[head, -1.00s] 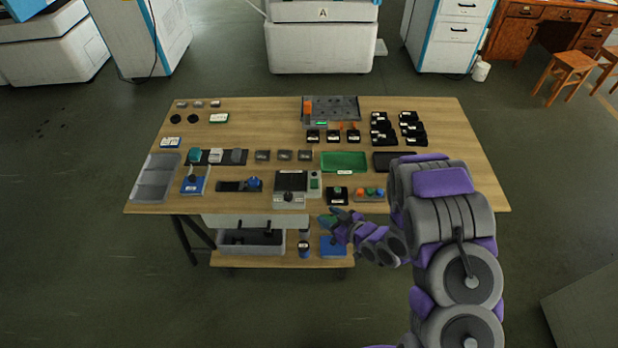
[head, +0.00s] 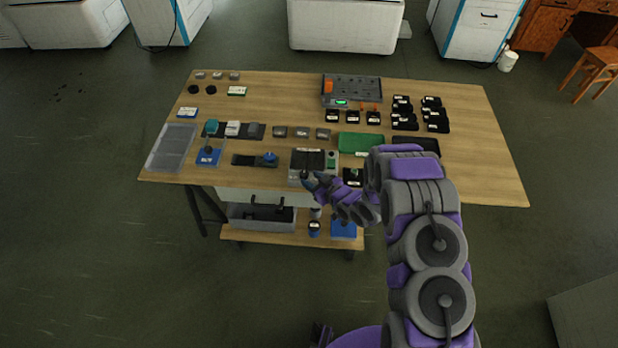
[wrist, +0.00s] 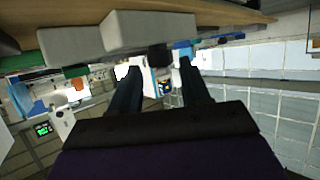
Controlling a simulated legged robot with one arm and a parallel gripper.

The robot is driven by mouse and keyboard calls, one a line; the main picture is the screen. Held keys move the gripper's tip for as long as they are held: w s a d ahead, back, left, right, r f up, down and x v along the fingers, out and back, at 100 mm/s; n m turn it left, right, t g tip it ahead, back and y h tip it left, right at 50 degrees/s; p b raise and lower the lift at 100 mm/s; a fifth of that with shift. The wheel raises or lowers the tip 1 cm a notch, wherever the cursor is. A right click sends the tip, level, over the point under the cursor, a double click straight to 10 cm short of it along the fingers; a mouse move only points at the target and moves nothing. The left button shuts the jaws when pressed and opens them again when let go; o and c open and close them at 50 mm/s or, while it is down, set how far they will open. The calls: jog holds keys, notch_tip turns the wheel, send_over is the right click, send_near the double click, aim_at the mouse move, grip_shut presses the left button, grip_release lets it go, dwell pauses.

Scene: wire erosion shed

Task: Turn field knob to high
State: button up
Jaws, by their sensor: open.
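A grey box with a dark top (head: 313,160) stands at the front edge of the table, and a black knob (head: 305,174) sits on its sloped front part. I take this for the field knob; its markings are too small to read. In the wrist view the scene is upside down, and the knob (wrist: 160,56) shows on the grey box (wrist: 90,38), just beyond and between the fingertips. My gripper (head: 312,183) is at the table's front edge, close to the knob. In the wrist view my gripper (wrist: 156,72) is open, with nothing visible between its fingers.
A green tray (head: 360,143) and a dark tray lie to the right of the box. A blue knob on a dark strap-like piece (head: 268,160) lies to its left. A lower shelf (head: 285,237) holds a grey bin and a blue block.

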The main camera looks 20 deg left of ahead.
aim_at(307, 176)
jog(key=x, duration=0.3)
jog(key=shift+a+r, duration=0.1)
jog(key=shift+a, duration=0.05)
jog(key=shift+d+r, duration=0.1)
jog(key=shift+d, duration=0.35)
jog(key=shift+a, duration=0.4)
jog(key=c, duration=0.5)
jog(key=shift+c, duration=1.2)
jog(key=shift+d, duration=0.1)
